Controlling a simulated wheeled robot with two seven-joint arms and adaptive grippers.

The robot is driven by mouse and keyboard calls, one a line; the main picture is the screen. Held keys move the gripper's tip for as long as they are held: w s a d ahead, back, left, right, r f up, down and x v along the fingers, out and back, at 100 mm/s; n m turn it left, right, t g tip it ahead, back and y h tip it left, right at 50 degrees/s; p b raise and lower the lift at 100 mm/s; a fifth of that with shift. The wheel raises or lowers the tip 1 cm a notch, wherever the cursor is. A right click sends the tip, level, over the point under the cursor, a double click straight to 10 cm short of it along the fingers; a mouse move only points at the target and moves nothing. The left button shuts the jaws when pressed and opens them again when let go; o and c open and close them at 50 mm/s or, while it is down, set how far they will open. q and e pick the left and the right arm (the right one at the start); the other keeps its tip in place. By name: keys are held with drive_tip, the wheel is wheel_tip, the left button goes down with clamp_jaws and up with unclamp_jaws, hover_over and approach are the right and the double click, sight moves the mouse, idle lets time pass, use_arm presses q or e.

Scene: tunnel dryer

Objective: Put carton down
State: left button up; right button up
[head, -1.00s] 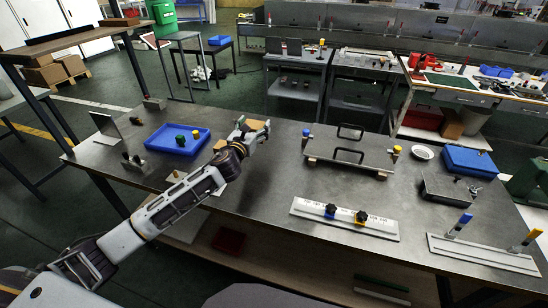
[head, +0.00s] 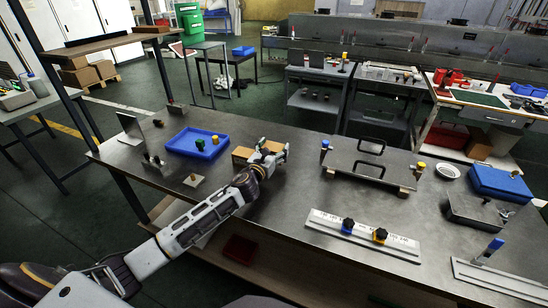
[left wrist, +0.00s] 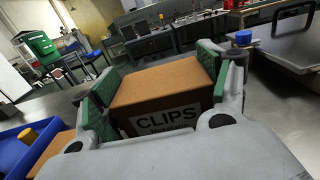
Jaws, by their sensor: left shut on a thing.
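My left gripper (head: 272,151) is shut on a brown carton (left wrist: 163,88) marked "CLIPS". In the left wrist view the carton sits between the green finger pads, its top level with them and its lower part hidden by the gripper. In the head view the gripper is low over the grey workbench (head: 290,190), right of the blue tray. Whether the carton's underside touches the bench cannot be told. A second brown carton (head: 241,155) stands on the bench just left of the gripper. My right gripper is not in view.
The blue tray (head: 180,148) holds small knobs. To the right are a grey plate with black handles (head: 372,165), a white rail with knobs (head: 330,223) and a blue box (head: 500,183). The bench in front of my gripper is bare.

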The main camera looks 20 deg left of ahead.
use_arm(q)
drive_tip(key=shift+f, duration=0.3)
drive_tip(key=shift+f+b, duration=0.45)
drive_tip(key=shift+f, duration=1.2)
drive_tip(key=o, duration=0.7)
drive_tip(key=shift+c, duration=0.2)
drive_tip(key=shift+o, duration=0.9)
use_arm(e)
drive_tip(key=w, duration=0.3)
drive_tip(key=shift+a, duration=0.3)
